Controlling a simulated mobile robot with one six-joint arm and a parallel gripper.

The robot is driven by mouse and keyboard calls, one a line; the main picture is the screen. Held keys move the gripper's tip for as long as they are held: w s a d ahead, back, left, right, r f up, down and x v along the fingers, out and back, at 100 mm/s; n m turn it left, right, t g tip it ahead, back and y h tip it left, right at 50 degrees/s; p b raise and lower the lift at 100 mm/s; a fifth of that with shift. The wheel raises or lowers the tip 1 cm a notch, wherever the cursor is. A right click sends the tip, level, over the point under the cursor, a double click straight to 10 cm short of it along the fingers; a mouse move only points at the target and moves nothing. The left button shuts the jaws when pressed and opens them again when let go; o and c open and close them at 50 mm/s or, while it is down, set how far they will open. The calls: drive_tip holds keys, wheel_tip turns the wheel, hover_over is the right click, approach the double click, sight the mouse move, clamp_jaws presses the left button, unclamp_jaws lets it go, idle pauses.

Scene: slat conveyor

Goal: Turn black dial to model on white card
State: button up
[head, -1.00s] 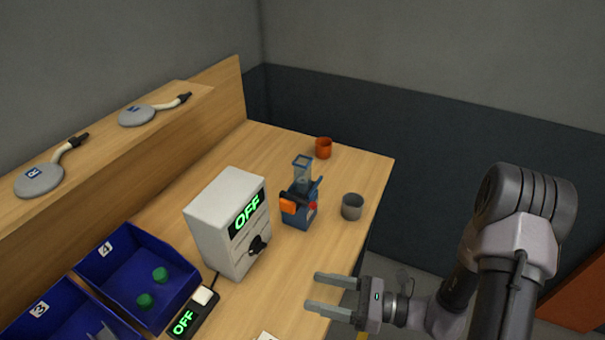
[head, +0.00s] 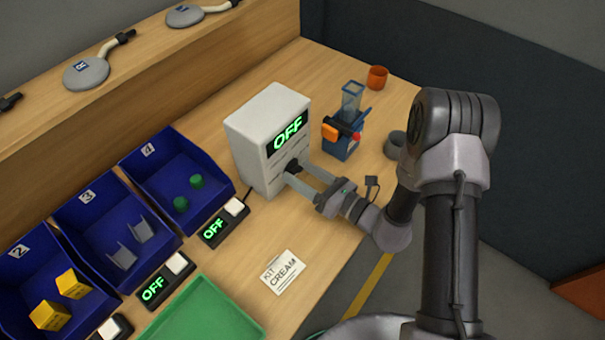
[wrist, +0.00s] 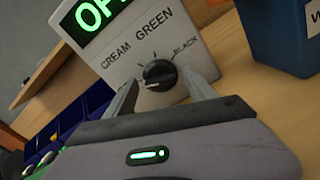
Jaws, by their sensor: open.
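The black dial (wrist: 159,74) is on the front of a white box (head: 265,140) whose green display reads OFF. In the wrist view, the words CREAM, GREEN and BLACK arc around the dial. A white mark shows on its lower left side, below the word CREAM. My gripper (head: 293,172) is open, with one finger on each side of the dial; I cannot tell whether they touch it. In the head view the fingers partly hide the dial. The white card (head: 283,272) lies flat on the table and reads KIT CREAM.
A blue device (head: 345,130) with an orange part stands right of the box, near an orange cup (head: 377,77) and a grey cup (head: 395,145). Blue bins (head: 180,150) and small OFF displays (head: 215,228) are on the left. A green tray (head: 205,310) is in front.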

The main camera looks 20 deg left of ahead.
drive_tip(key=shift+w+a, duration=0.1)
drive_tip(key=c, duration=1.3)
drive_tip(key=shift+c, duration=0.2)
drive_tip(key=shift+r+m, duration=0.1)
drive_tip(key=shift+m, duration=0.3)
drive_tip(key=m+p, duration=0.2)
drive_tip(key=m, duration=0.1)
drive_tip(key=shift+m, duration=0.3)
drive_tip(key=shift+m+p, duration=0.95)
drive_tip(key=shift+m, duration=1.35)
drive_tip(key=o, duration=1.3)
